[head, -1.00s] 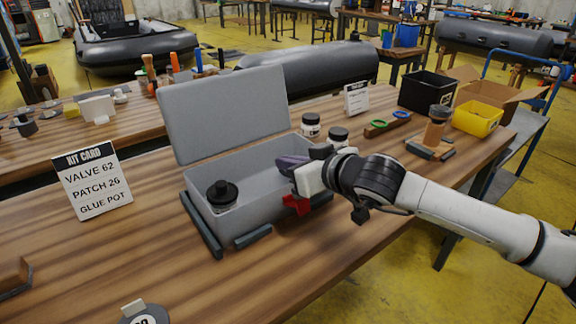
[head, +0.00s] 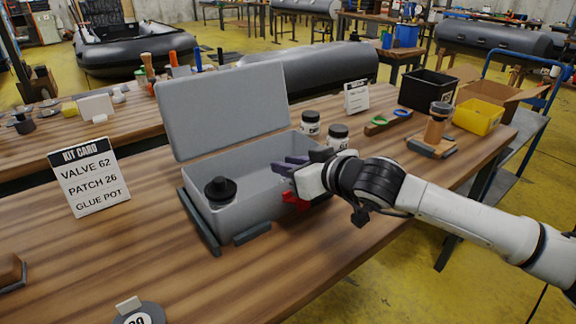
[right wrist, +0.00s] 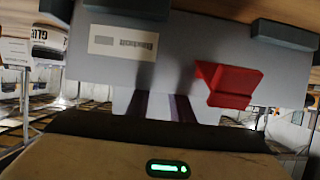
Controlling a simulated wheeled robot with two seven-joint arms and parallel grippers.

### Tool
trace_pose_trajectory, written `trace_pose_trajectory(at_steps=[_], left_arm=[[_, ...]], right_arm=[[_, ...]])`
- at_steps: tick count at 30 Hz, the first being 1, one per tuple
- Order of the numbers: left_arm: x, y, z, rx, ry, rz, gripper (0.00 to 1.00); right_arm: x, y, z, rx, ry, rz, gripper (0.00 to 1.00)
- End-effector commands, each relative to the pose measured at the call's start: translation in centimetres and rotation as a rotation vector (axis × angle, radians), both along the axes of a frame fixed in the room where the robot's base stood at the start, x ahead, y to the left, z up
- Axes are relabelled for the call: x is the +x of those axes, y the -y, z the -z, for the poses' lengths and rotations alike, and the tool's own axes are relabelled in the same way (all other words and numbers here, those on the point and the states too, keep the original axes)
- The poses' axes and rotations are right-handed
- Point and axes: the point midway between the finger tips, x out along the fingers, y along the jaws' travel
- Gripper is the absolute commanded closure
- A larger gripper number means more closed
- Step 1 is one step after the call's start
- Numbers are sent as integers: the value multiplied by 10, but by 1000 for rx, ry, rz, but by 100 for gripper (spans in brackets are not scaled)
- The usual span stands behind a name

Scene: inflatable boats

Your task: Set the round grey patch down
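A round grey patch (head: 146,312) with a white number label and a pale tab lies on the table at the bottom left, cut by the frame edge; its number is hard to read. The open grey box (head: 236,217) holds a black-capped pot (head: 220,191) at its left end. My right gripper (head: 287,164) is at the box's right end, its purple fingers over the inside and apart, with nothing visible between them. The fingers also show in the right wrist view (right wrist: 160,106), before the box wall with its red latch (right wrist: 228,86). My left gripper is out of view.
A kit card (head: 89,177) reading valve 62, patch 26, glue pot stands left of the box. Two white jars (head: 338,137) stand behind the gripper. Dark strips (head: 200,222) line the box's base.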

Motion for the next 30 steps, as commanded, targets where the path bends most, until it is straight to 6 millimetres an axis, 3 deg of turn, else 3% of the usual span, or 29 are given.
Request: trace_pose_trajectory(at_steps=[7,14,21,30], left_arm=[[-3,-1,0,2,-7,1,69],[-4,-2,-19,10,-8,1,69],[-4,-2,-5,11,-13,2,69],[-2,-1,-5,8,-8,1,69]], right_arm=[[-2,-1,3,-2,-7,-2,79],[-3,0,-16,-3,-5,-2,79],[-44,32,-31,-2,-2,-1,79],[-83,60,-52,-2,-2,0,79]])
